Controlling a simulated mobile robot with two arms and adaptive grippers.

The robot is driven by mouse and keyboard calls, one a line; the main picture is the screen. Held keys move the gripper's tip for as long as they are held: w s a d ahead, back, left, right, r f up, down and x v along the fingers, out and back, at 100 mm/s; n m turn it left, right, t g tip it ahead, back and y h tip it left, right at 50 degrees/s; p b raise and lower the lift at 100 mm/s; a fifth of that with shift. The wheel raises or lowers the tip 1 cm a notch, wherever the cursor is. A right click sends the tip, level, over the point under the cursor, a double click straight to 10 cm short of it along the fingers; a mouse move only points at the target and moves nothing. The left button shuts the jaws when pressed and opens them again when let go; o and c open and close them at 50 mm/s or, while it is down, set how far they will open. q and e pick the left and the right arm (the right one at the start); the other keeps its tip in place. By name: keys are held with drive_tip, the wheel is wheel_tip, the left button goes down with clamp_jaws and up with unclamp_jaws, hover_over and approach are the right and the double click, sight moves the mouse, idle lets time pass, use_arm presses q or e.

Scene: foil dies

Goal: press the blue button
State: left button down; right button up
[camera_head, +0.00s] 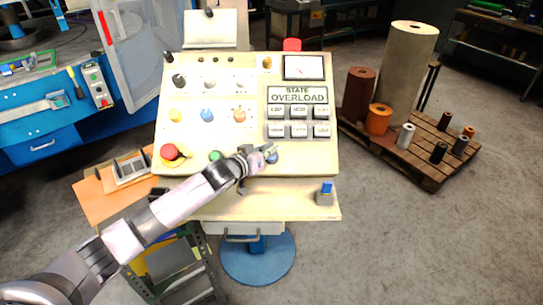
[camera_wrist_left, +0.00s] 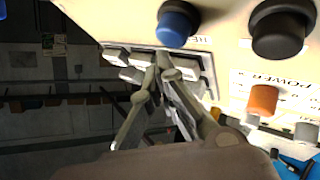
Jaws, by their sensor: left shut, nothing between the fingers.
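The control panel (camera_head: 180,135) stands in the middle of the head view, its face tilted up. A round blue button (camera_head: 273,158) is in its lower row, partly covered by my left gripper (camera_head: 264,153). In the left wrist view a round blue button (camera_wrist_left: 177,22) is at the top, beyond the tips of my left gripper (camera_wrist_left: 165,68). My left gripper is shut and empty, with its fingertips close to the blue button. I cannot tell whether they touch it. My right gripper is in neither view.
A red button (camera_head: 169,152) and a green button (camera_head: 215,156) lie left on the same row. A blue knob (camera_head: 207,115) is higher up. Grey keys (camera_head: 298,130) sit just above my gripper. A small blue-topped box (camera_head: 325,192) stands on the front ledge. A pallet (camera_head: 425,172) is at right.

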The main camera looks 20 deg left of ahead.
use_arm(q)
drive_tip(key=shift+f, duration=0.1)
drive_tip(key=shift+w+a+f, duration=0.1)
drive_tip(key=shift+w+f, duration=0.1)
drive_tip(key=shift+w, duration=0.05)
idle(0.3)
drive_tip(key=shift+w+a+f+b, duration=0.1)
drive_tip(key=shift+w+f+b, duration=0.15)
drive_tip(key=shift+f+b, duration=0.3)
idle(0.6)
drive_tip(key=shift+r, duration=0.1)
drive_tip(key=shift+s+r+p, duration=0.55)
drive_tip(key=shift+r+p, duration=0.2)
drive_tip(key=shift+p, duration=0.4)
drive_tip(key=shift+d, duration=0.2)
